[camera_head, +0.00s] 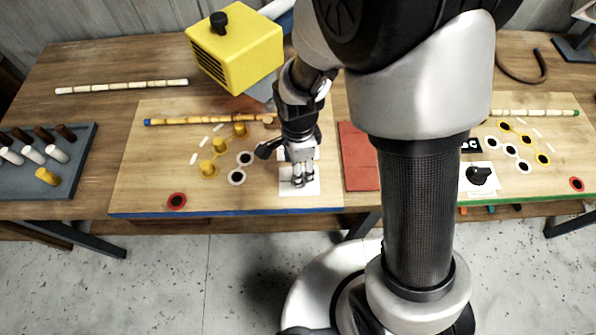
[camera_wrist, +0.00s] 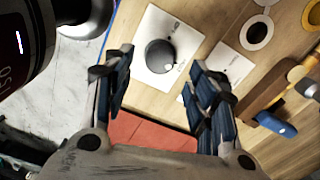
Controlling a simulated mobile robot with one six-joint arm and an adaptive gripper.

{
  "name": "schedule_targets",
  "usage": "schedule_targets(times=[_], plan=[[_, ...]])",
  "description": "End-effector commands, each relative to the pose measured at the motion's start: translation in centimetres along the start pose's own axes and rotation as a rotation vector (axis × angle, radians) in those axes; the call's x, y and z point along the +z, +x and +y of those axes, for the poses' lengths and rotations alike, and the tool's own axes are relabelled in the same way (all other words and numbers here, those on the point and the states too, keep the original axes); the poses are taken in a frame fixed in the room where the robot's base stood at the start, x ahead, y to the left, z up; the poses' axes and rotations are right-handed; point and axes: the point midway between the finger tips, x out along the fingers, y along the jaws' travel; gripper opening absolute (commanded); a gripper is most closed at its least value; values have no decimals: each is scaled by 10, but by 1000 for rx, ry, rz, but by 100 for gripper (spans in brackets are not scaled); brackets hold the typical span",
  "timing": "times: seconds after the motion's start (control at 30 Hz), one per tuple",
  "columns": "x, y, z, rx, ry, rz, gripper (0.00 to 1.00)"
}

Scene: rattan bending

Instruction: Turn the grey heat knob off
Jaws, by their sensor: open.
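The grey heat knob (camera_wrist: 159,54) is a round dark-grey dial with a pale mark near its rim, in the wrist view. It sits on a white card (camera_wrist: 158,85) with small print that I cannot read. In the head view the same card shows under my gripper (camera_head: 303,181), which hides the knob there. My gripper points down over the card, near its surface. In the wrist view its two fingers stand apart, one on each side of the knob, with nothing held. I cannot tell whether a finger touches the knob.
A red pad (camera_head: 358,158) lies right of the card. A yellow heater box (camera_head: 236,52) stands behind. Yellow posts (camera_head: 207,168) and white rings (camera_head: 237,177) are to the left. A second card with a black knob (camera_head: 479,175) is at the right.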

Motion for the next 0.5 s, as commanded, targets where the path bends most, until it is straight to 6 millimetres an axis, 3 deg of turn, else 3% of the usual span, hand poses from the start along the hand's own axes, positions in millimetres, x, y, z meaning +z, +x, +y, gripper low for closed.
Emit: schedule_targets(times=[0.03, 0.2, 0.5], plan=[[0, 14, 1, 4, 0, 0, 52], [0, 37, 0, 1, 0, 0, 52], [0, 49, -1, -2, 0, 0, 52]])
